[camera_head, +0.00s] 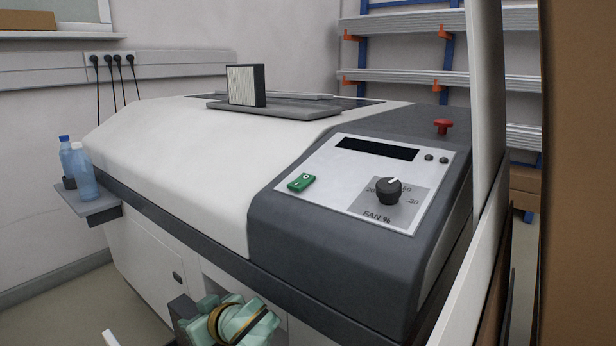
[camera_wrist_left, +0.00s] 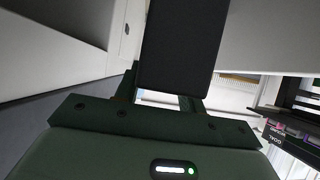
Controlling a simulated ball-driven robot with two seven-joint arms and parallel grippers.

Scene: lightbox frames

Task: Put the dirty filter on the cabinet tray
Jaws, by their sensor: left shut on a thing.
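My left gripper (camera_wrist_left: 162,95) is shut on a dark flat-sided block in the left wrist view, which I take for the dirty filter (camera_wrist_left: 182,45); its filter face is not seen. In the head view my left arm's green wrist is low in the centre, below the machine's front edge, with a dark block at its left; the fingertips cannot be made out there. A grey tray (camera_head: 300,112) lies on top of the white cabinet. Another filter (camera_head: 246,86), with a clean cream face and dark frame, stands upright on it. My right gripper is not in view.
The control panel has a fan knob (camera_head: 388,190), a green switch (camera_head: 301,182) and a red button (camera_head: 443,126). A small side shelf (camera_head: 100,205) with blue bottles (camera_head: 82,172) juts out at the left. A white post (camera_head: 488,90) rises at the right. The cabinet's sloping top is clear.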

